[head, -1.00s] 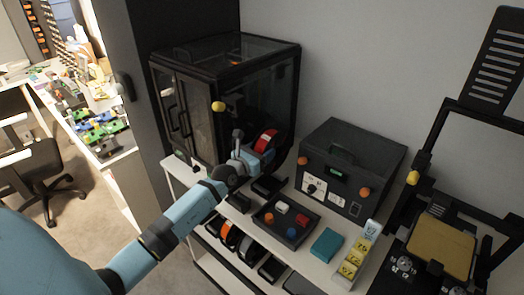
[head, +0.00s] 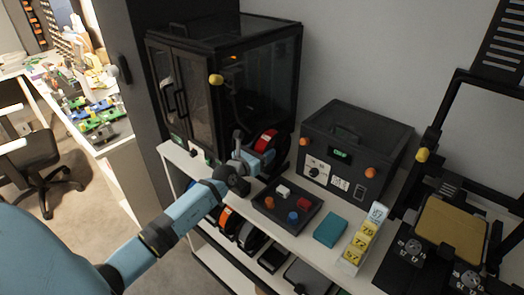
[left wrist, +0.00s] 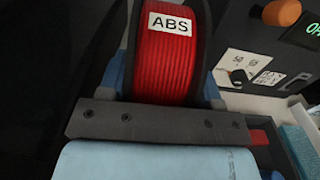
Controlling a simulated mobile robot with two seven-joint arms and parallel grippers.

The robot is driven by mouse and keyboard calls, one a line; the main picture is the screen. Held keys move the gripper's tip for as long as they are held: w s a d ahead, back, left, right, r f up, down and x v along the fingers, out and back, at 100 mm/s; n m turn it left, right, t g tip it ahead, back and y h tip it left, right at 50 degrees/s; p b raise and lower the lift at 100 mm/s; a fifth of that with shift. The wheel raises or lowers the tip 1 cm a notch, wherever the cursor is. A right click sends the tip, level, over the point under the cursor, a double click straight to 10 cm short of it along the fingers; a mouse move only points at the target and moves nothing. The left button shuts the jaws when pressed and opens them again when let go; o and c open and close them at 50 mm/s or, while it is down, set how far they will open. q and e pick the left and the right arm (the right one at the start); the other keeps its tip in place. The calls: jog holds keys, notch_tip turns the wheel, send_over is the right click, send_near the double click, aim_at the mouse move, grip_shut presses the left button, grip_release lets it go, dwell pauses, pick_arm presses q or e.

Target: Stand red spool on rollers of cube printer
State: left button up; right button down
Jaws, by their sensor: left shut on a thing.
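The red spool (head: 265,141), with black flanges and a white ABS label, is in my left gripper (head: 256,155). In the left wrist view the spool (left wrist: 163,55) fills the space between the blue fingers. It is held upright in front of the right side of the cube printer (head: 225,85), a black enclosed box with glass doors. The rollers are not clearly visible; the gripper and spool cover that spot. I cannot tell whether the spool touches anything below. My right gripper is not in view.
A dark tray (head: 287,207) with colored knobs sits right of the gripper. Behind it stands a black box with a green display (head: 350,155). More spools are on the shelf below.

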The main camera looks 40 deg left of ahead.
pick_arm(q)
jog(key=o, duration=1.3)
jog(key=shift+r, duration=0.1)
jog(key=shift+s, duration=0.1)
jog(key=s, duration=0.4)
jog(key=s+b, duration=0.1)
jog(key=s, duration=0.4)
jog(key=s+a, duration=0.1)
jog(key=s, duration=0.3)
jog(key=shift+s, duration=0.3)
